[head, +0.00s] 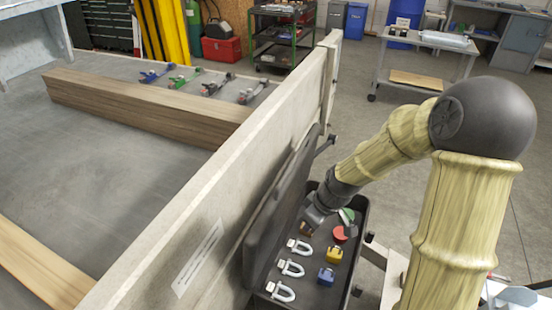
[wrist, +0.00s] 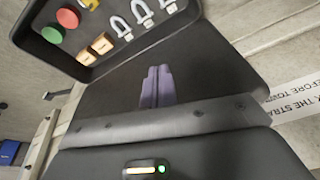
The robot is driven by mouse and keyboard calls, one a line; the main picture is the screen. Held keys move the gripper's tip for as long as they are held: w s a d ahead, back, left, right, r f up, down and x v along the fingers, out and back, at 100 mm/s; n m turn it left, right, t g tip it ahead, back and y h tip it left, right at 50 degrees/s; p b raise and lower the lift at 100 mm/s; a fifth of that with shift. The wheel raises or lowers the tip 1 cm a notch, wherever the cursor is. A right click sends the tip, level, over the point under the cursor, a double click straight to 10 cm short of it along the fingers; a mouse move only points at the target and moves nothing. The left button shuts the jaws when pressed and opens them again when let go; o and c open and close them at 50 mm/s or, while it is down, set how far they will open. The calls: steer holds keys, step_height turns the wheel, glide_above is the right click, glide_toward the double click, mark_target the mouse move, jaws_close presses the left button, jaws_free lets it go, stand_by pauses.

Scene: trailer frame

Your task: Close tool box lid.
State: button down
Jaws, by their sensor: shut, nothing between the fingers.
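The black tool box (head: 347,265) stands beside the trailer wall, and it also shows at the top of the wrist view (wrist: 95,72). Its dark lid (head: 272,225) is open, standing steeply and leaning towards the wall. In the wrist view the lid's dark surface (wrist: 215,75) fills the middle. My gripper (head: 312,217) is at the far part of the box, close to the lid. Its fingers (wrist: 158,72) are together and empty in front of the lid. Whether they touch it I cannot tell.
The box holds several white shackles (head: 292,267), a yellow padlock (head: 334,255), a blue padlock (head: 326,276), and red (head: 339,233) and green discs. The trailer wall (head: 235,165) stands close behind the lid. Open floor lies beyond, with a cart (head: 425,62) farther back.

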steer(key=w+a+r+n+y+p, duration=0.2)
steer(key=w+a+r+n+p, duration=0.1)
steer(key=r+p, duration=0.5)
steer(key=w+a+r+n+y+p, duration=0.2)
steer(key=w+a+r+n+p, duration=0.1)
steer(key=r+p, duration=0.4)
steer(key=shift+w+a+r+p, duration=0.35)
steer(key=shift+w+a+r, duration=0.1)
steer(key=shift+a+r, duration=0.4)
steer(key=p, duration=0.5)
glide_above(274, 196)
steer(key=f, duration=0.8)
steer(key=shift+w+f, duration=0.3)
steer(key=shift+w, duration=0.1)
steer(key=shift+d+f, duration=0.2)
steer(key=shift+d, duration=0.1)
steer(key=shift+d+f, duration=0.1)
steer(key=shift+f, duration=0.05)
